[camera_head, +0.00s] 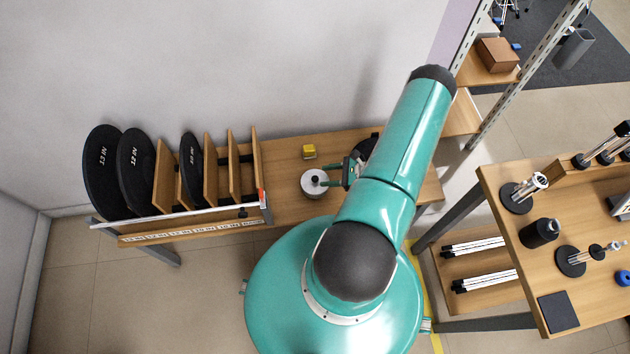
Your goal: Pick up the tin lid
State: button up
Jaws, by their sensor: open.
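A round pale tin lid (311,190) with a small dark knob lies on the wooden bench (285,150) in front of the wall. Whether a tin stands under it cannot be told from above. My gripper (322,177) reaches in from the right, its two teal fingers apart. The fingertips are over the lid, close to the knob, and seem to lie on either side of it. I cannot tell whether they touch it.
A small yellow block (309,151) sits behind the lid. A rack (190,215) with black discs and wooden dividers fills the bench's left part. A dark round object (366,147) is partly hidden behind my arm. Another table (510,250) with stands is at right.

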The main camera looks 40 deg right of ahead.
aim_at(317, 178)
jog(key=x, duration=0.5)
jog(key=shift+s+a+f, duration=0.1)
jog(key=shift+a, duration=0.05)
grip_shut()
jog(key=shift+r, duration=0.4)
notch_tip(317, 178, up, 2)
jog(key=shift+r, duration=0.1)
jog(key=s+a+r, duration=0.9)
jog(key=a+r, duration=0.1)
jog(key=shift+s, duration=0.2)
